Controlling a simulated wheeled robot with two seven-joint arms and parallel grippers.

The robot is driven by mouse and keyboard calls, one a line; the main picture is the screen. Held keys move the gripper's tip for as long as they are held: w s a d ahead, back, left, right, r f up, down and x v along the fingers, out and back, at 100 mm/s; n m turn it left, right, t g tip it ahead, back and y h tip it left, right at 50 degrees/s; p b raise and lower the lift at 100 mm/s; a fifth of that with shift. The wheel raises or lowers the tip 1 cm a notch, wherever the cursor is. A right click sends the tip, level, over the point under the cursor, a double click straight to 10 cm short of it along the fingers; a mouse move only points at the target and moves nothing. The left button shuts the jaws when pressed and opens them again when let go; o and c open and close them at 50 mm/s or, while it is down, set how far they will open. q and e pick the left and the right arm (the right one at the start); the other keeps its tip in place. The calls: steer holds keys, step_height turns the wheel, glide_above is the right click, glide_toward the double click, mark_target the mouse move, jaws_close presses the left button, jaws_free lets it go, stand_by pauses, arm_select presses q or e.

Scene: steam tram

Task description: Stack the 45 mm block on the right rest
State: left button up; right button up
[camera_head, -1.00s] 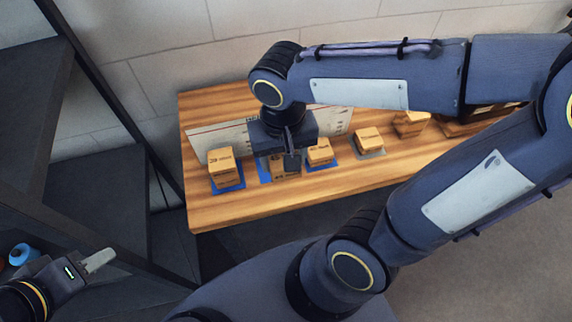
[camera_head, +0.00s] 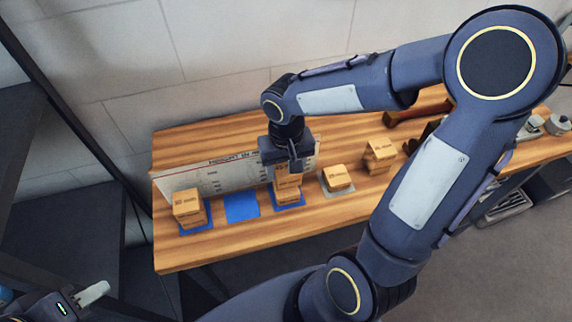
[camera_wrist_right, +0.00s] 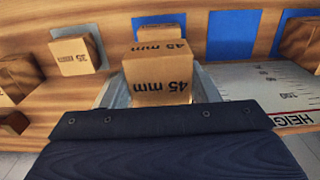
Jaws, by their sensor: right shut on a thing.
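My right gripper (camera_head: 294,166) points down and is shut on the 45 mm block (camera_wrist_right: 158,82), whose label shows in the right wrist view. In the head view the held block (camera_head: 288,183) is directly above another block (camera_head: 287,197) on the right blue rest (camera_head: 291,207). Whether the two blocks touch is hard to tell. The middle blue rest (camera_head: 242,206) is bare. A block (camera_head: 187,206) sits on the left blue rest (camera_head: 209,222). My left gripper (camera_head: 92,294) shows only partly at the lower left, away from the table.
A block (camera_head: 338,177) on a grey pad (camera_head: 327,188) stands just right of the right rest, and a small stack (camera_head: 380,154) is beyond it. A white height board (camera_head: 215,178) stands behind the rests. The wooden table's front strip (camera_head: 235,245) is clear.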

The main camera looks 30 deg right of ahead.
steer(key=shift+f+b, duration=1.65)
steer(key=shift+f, duration=0.55)
steer(key=o, duration=1.6)
steer(key=shift+c, duration=0.2)
steer(key=shift+r, duration=0.2)
steer(key=shift+r+p, duration=1)
steer(key=shift+r, duration=0.1)
steer(key=shift+r, duration=0.1)
steer(key=shift+r+p, duration=2)
steer(key=shift+r, duration=0.45)
